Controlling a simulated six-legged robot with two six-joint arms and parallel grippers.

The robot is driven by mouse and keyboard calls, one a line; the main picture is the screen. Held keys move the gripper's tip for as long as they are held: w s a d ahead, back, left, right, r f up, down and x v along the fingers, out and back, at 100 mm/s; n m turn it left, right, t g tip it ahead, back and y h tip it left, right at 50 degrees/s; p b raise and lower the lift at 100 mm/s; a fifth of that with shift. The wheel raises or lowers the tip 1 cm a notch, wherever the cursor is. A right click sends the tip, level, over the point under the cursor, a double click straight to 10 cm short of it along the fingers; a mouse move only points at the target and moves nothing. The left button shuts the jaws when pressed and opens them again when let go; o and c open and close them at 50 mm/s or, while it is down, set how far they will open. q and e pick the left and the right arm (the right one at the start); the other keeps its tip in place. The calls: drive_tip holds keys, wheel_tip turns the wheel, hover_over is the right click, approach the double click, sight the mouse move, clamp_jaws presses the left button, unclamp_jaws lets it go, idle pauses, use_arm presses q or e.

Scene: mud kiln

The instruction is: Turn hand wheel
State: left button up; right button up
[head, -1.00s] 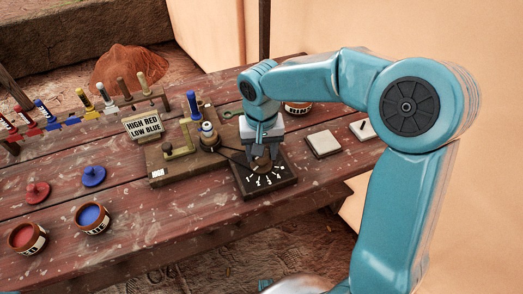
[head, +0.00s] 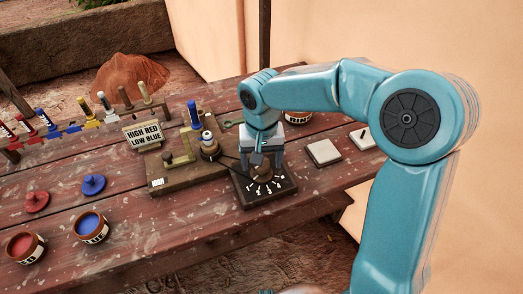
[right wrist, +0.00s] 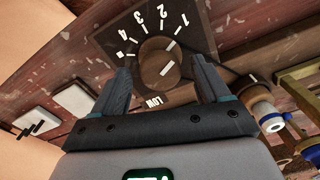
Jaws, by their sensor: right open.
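The hand wheel is a brown round knob (right wrist: 158,64) with a pale pointer line. It sits on a dark square dial plate (head: 245,196) marked with white numbers, ticks and the word LOW. My right gripper (head: 264,157) is over the knob in the head view and hides part of it. In the right wrist view its two fingers (right wrist: 161,66) are spread on either side of the knob, with gaps showing. I cannot tell how far above the knob the fingertips are. My left gripper is not in view.
Red (head: 25,247) and blue (head: 91,226) pots stand front left. Pale tiles (head: 323,152) lie right. A bin (head: 298,117) stands behind.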

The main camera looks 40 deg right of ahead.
use_arm(q)
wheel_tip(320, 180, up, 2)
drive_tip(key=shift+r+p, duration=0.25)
drive_tip(key=shift+p, duration=0.95)
use_arm(e)
wheel_tip(320, 180, up, 16)
drive_tip(key=shift+r, duration=0.2)
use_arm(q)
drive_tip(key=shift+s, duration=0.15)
use_arm(e)
drive_tip(key=shift+s, duration=0.15)
